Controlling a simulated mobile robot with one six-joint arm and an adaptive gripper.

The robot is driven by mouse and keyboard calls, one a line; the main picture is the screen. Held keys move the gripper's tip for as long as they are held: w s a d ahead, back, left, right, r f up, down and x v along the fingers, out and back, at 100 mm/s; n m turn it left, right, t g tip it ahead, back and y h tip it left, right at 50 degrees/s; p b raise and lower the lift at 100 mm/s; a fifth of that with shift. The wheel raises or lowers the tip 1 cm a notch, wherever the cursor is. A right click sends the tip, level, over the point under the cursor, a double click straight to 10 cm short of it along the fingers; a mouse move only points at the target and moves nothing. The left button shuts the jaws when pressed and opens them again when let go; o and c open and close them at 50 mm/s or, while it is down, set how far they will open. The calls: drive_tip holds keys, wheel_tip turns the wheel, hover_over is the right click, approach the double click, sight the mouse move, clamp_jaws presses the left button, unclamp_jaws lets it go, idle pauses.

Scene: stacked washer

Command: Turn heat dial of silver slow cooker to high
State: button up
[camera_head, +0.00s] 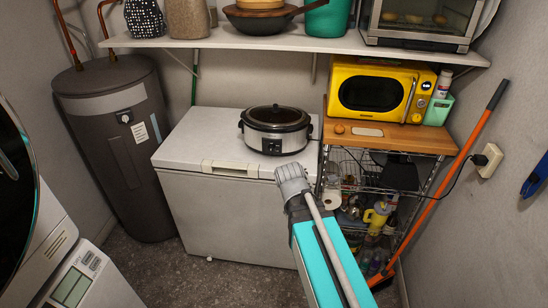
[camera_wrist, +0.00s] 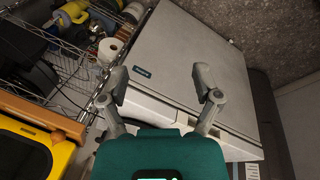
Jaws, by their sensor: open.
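The silver slow cooker (camera_head: 275,130) with a black rim and glass lid stands upright on the white chest freezer (camera_head: 195,131). Its front control panel (camera_head: 270,146) faces me, but the dial's setting is too small to read. My gripper (camera_head: 291,172) is in front of and below the cooker, near the freezer's front edge, apart from the cooker. In the wrist view my gripper (camera_wrist: 160,82) has its two fingers spread wide with nothing between them. That view looks down the freezer front (camera_wrist: 190,60); I cannot make out the cooker there.
Right of the freezer is a wire rack (camera_head: 345,165) with a wooden top and a yellow microwave (camera_head: 370,92). A wall shelf (camera_head: 230,38) hangs above. A grey water heater (camera_head: 115,150) stands left. An orange-handled pole (camera_head: 450,172) leans at the right.

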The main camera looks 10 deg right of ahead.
drive_tip(key=w+d+f+n+t+h+b, duration=0.3)
drive_tip(key=w+f+n+h+b, duration=0.15)
drive_tip(key=w+b, duration=0.35)
drive_tip(key=n+t+b, duration=1.2)
drive_tip(key=n+b, duration=0.3)
drive_tip(key=n, duration=0.7)
approach(271, 151)
drive_tip(key=v, duration=0.4)
drive_tip(key=shift+a+f, duration=0.1)
drive_tip(key=shift+w, duration=0.15)
drive_tip(key=x, duration=1.3)
drive_tip(key=shift+w, duration=0.25)
